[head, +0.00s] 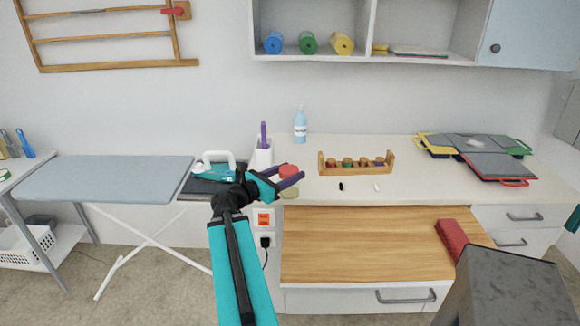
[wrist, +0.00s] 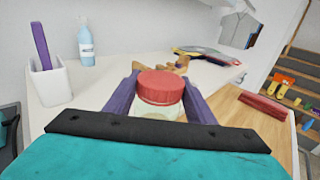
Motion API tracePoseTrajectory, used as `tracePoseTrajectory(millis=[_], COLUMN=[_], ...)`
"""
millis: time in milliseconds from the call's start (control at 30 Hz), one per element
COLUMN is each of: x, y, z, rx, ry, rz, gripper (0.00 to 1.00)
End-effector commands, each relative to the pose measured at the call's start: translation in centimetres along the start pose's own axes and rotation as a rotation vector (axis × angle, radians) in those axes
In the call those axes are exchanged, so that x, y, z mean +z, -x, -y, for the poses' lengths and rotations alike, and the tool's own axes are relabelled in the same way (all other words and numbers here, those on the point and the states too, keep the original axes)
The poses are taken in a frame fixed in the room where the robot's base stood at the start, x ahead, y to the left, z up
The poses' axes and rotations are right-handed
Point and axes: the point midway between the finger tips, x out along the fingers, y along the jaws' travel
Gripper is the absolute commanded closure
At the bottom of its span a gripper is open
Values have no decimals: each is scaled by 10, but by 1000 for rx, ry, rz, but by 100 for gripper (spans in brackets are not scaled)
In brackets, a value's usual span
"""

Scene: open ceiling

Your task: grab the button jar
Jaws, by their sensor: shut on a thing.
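The button jar (wrist: 160,88) has a red ribbed lid and a pale, see-through body. In the wrist view it sits between the two purple fingers of my gripper (wrist: 160,98), which are shut on it from both sides. In the head view the red lid (head: 289,171) shows at the left end of the white counter, with my gripper (head: 285,178) around it. The lower part of the jar is partly hidden by my gripper. I cannot tell whether its base touches the counter.
A white cup with a purple item (head: 262,155) and a blue spray bottle (head: 300,127) stand close behind. A wooden spool rack (head: 355,169) is to the right. A teal iron (head: 214,168) rests left on the ironing board (head: 115,166). A wooden board (head: 370,245) lies in front, with a red item (head: 452,240).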

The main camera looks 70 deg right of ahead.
Motion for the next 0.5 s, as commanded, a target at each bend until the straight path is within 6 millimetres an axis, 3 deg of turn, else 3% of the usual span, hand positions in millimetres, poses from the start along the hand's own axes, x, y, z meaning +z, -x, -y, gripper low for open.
tracePoseTrajectory(millis=[500], x=[2], y=[11], z=[4], rx=[-12], ry=[0], rz=[2], gripper=[78])
